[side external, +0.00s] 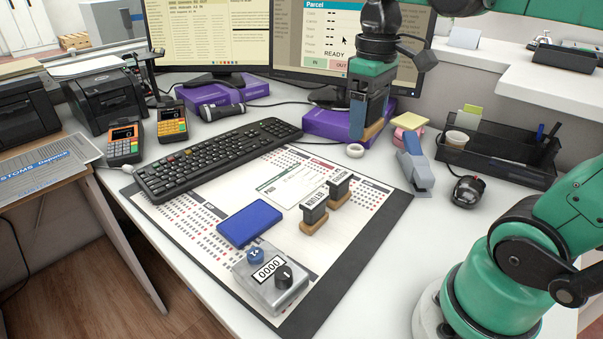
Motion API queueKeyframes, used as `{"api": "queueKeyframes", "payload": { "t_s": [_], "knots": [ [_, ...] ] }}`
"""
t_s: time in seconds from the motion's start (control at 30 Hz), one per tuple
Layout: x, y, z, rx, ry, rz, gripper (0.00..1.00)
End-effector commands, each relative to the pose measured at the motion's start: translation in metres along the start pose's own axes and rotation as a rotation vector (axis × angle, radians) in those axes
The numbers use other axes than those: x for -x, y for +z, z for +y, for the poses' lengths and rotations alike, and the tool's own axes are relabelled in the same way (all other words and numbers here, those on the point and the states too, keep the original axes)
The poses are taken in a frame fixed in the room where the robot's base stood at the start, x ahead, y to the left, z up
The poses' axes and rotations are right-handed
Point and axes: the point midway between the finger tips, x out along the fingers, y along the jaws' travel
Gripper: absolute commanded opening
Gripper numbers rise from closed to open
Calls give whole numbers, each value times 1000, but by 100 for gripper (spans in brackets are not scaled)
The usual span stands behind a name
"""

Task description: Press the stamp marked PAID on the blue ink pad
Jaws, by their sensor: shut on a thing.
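The blue ink pad (249,223) lies flat on the paper-covered desk mat, left of centre. My gripper (366,124) is in the air at the upper right, above the far part of the desk and well away from the pad. It is shut on a stamp, of which a tan wooden edge (374,130) shows between the fingers. Its marking is hidden, so I cannot read PAID on it. Two other stamps, a nearer one (314,212) and a farther one (338,188), stand upright on the mat with dark labelled blocks on wooden bases.
A grey numbering device (270,277) with a dial stands just in front of the pad. A keyboard (215,158) lies behind it. Purple boxes (325,124) stand below the monitors.

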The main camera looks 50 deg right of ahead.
Motion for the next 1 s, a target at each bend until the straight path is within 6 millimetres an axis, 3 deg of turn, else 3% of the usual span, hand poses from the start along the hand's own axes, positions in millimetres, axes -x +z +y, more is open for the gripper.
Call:
{"api": "queueKeyframes", "payload": {
  "t_s": [0.17, 0.33, 0.5, 0.7, 1.0],
  "knots": [
    [-2, -7, -2, 1, 0, 0, 0],
    [-16, -41, -13, -8, 0, 0, 0],
    [-47, -90, -40, -28, 0, 1, 0],
    [-90, -130, -79, -54, 0, 1, 0],
    [-126, -150, -111, -75, 0, 2, 0]
  ]
}}
